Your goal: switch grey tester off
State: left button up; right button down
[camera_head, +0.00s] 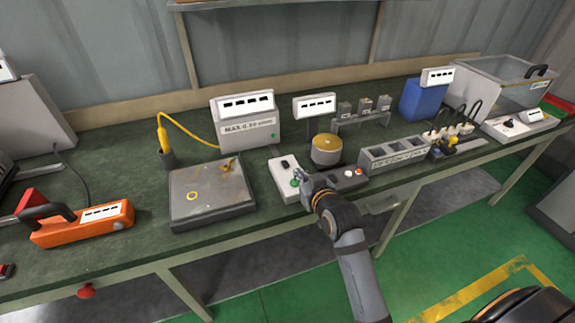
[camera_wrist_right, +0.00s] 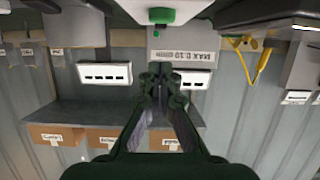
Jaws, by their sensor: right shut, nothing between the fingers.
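The grey tester, a grey box with a white display and a "MAX 0.10 ohms" label (camera_head: 248,128), stands at the back of the bench. It also shows upside down in the right wrist view (camera_wrist_right: 183,56), with a small green spot beside it. In front is a pale control box (camera_head: 283,190) with a black knob (camera_head: 284,164) and a green button (camera_head: 295,183); a green button also shows at the top of the wrist view (camera_wrist_right: 161,15). My right gripper (camera_head: 303,178) is shut and empty, over the control box close to the green button. Contact cannot be told. My left gripper is out of view.
An orange tool (camera_head: 80,228) is at far left. A brass-topped cylinder (camera_head: 326,150), a socket block (camera_head: 395,155) and a blue box (camera_head: 425,100) stand to the right.

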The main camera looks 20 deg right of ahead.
jog(key=shift+w+a+r+t, duration=0.1)
jog(key=shift+w+r+t, duration=0.35)
jog(key=shift+r, duration=0.8)
jog(key=shift+w+f, duration=0.15)
jog(key=shift+w, duration=0.4)
send_over(287, 166)
notch_tip(287, 166, down, 2)
jog(key=shift+f+p, duration=0.1)
jog(key=shift+p, duration=0.2)
notch_tip(287, 166, down, 3)
jog(key=shift+r, duration=0.2)
jog(key=shift+f, duration=0.75)
